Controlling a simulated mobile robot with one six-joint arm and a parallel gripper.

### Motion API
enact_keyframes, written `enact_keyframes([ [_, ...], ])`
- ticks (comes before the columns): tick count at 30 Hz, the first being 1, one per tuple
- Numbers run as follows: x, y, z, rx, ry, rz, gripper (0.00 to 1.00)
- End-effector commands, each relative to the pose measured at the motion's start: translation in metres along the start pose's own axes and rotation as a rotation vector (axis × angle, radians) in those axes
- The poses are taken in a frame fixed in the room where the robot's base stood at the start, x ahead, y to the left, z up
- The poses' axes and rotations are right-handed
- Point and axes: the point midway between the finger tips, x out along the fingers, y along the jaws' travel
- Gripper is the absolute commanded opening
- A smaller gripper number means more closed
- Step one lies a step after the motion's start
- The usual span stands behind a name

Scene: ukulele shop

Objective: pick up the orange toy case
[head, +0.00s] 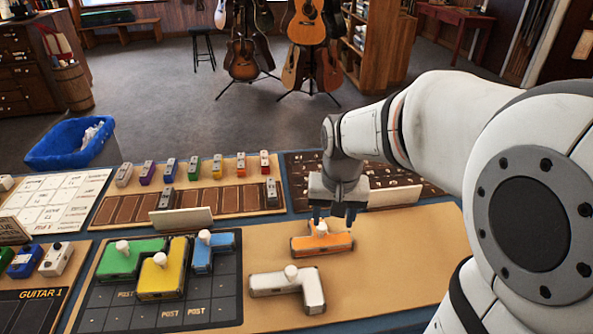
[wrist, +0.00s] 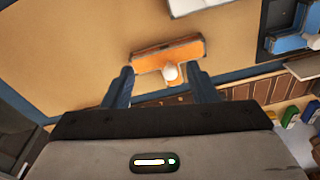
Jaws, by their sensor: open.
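The orange toy case (head: 335,245) is a long block with a white round knob on top. It lies on the tan board at the right of the table. My gripper (head: 335,216) is just above and behind it in the head view, fingers pointing down. In the wrist view the orange case (wrist: 150,59) lies past the fingertips, with its white knob between their lines. My gripper (wrist: 160,78) is open and empty there. I cannot tell from these views how far the fingertips are above the case.
A white L-shaped case (head: 313,294) lies left of and nearer than the orange one. Green (head: 115,262), yellow (head: 150,281) and blue (head: 226,262) cases sit on a dark grid board (head: 197,313). Behind stand a small upright card (head: 181,219) and several pedals. The tan board's right side (head: 420,250) is clear.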

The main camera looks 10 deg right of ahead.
Motion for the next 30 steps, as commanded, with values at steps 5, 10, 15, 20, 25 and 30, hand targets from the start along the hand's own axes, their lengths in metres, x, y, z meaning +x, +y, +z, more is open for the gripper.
enact_keyframes([
  [5,0.035,-0.012,-0.049,0.101,-0.060,0.016,0.52],
  [10,0.058,-0.018,-0.073,0.161,-0.089,0.026,0.52],
  [15,0.070,-0.020,-0.079,0.179,-0.098,0.030,0.52],
  [20,0.088,-0.019,-0.076,0.179,-0.100,0.031,0.52],
  [25,0.108,-0.017,-0.073,0.179,-0.101,0.031,0.52],
  [30,0.133,-0.015,-0.070,0.178,-0.099,0.030,0.52],
])
